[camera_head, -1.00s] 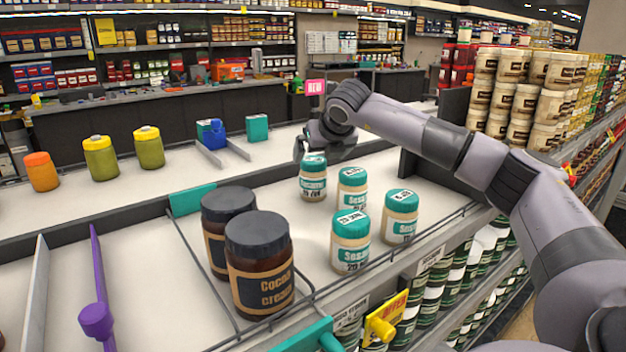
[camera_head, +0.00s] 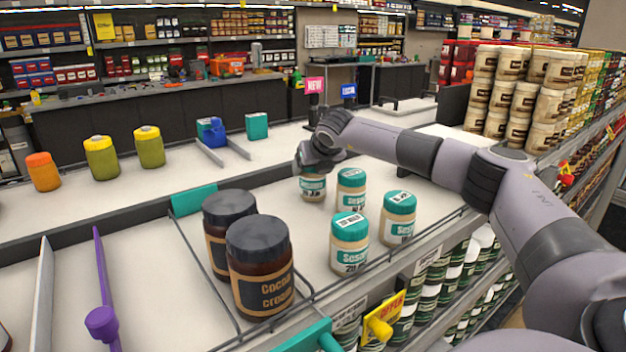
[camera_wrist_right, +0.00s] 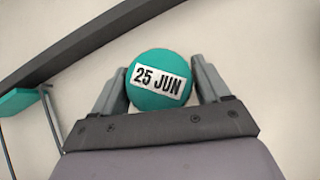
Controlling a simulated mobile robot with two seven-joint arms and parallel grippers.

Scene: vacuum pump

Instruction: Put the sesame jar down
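The sesame jar (camera_head: 312,188), with its label facing the camera, is upright at the back left of a group of sesame jars; its top is hidden by my right gripper (camera_head: 311,166). In the right wrist view its teal lid (camera_wrist_right: 159,79) reads "25 JUN" and sits between the two fingers of my right gripper (camera_wrist_right: 160,80). The fingers are very close to the lid on both sides; I cannot tell whether they touch it. The jar appears to stand on the pale shelf (camera_head: 425,172); its base contact is not clear. My left gripper is not in view.
Other sesame jars stand close by: one right beside it (camera_head: 351,190), one further right (camera_head: 397,218), one in front (camera_head: 349,243). Two cocoa cream jars (camera_head: 260,265) stand left, by a wire divider (camera_head: 196,265). A dark rail (camera_head: 250,180) runs behind.

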